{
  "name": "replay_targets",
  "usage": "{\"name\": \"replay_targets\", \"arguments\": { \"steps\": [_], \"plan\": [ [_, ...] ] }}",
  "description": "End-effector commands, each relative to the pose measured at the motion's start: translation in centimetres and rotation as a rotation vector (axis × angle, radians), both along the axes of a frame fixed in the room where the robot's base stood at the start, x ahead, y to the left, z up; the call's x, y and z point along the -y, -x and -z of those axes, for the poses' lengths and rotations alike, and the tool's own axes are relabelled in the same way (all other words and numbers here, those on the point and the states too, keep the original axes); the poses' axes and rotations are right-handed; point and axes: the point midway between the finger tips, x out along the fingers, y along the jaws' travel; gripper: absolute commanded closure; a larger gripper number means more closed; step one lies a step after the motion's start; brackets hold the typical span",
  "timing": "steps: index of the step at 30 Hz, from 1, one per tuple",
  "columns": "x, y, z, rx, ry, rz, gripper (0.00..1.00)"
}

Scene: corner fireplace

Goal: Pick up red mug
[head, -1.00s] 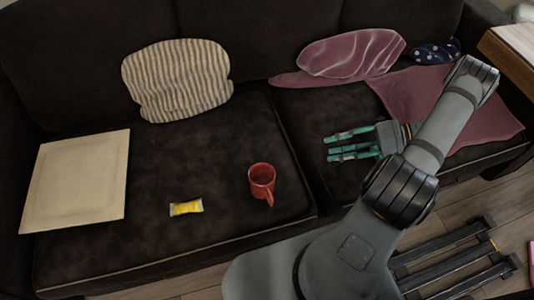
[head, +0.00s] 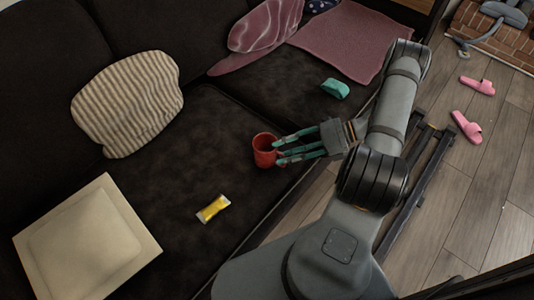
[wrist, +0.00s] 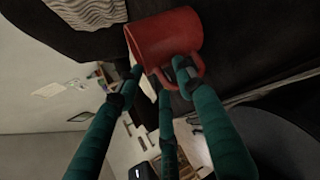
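The red mug (head: 263,150) stands on the dark sofa seat near its front edge. In the wrist view the mug (wrist: 165,38) fills the upper middle, with its handle towards me. My gripper (head: 279,152) has teal fingers and is at the mug's right side in the head view. In the wrist view the gripper's fingertips (wrist: 158,75) are spread apart close to the handle, and one overlaps it. Whether they touch the mug cannot be told. The fingers look open and partly cover the mug.
A yellow packet (head: 213,208) and a pale square cushion or board (head: 87,245) lie on the seat to the left. A striped pillow (head: 128,102) leans on the backrest. A teal object (head: 335,88) lies farther back. Pink slippers (head: 467,126) are on the floor.

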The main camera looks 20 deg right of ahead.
Motion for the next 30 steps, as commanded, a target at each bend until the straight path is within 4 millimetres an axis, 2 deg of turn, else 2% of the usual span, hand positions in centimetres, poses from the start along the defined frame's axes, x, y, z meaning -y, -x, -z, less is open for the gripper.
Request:
{"name": "replay_targets", "arguments": {
  "steps": [8,26,30],
  "plan": [
    [-0.28,-0.07,0.1,0.0,0.0,-0.001,0.63],
    [-0.25,-0.02,0.23,-0.001,0.004,-0.003,0.99],
    [-0.26,-0.02,0.29,0.0,0.005,-0.004,1.0]
  ]
}}
